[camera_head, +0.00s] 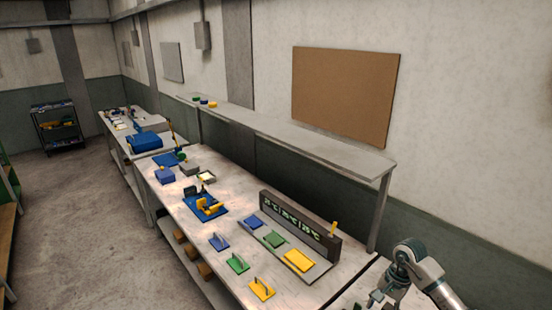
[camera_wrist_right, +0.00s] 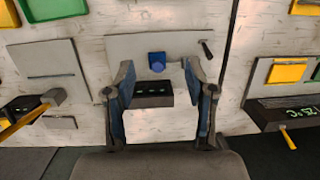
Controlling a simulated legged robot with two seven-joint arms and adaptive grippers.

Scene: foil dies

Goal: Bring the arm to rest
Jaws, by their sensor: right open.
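My right arm comes in at the lower right corner of the head view. Its gripper (camera_head: 378,297) hangs over the near end of the workbench (camera_head: 335,300). In the right wrist view my right gripper (camera_wrist_right: 157,72) has its two fingers spread apart with nothing held between them. Beyond the fingers, a small blue piece (camera_wrist_right: 157,62) sits on a grey plate (camera_wrist_right: 126,47), with a dark block (camera_wrist_right: 152,95) below it. I cannot tell how far these are from the fingers. My left gripper is in neither view.
Blue (camera_head: 219,241), green (camera_head: 237,264) and yellow (camera_head: 262,289) plates with upright pins line the bench's front. Behind them stands a dark display panel (camera_head: 300,231) with coloured pads before it. A raised shelf (camera_head: 290,133) runs along the back. The floor (camera_head: 90,240) at left is clear.

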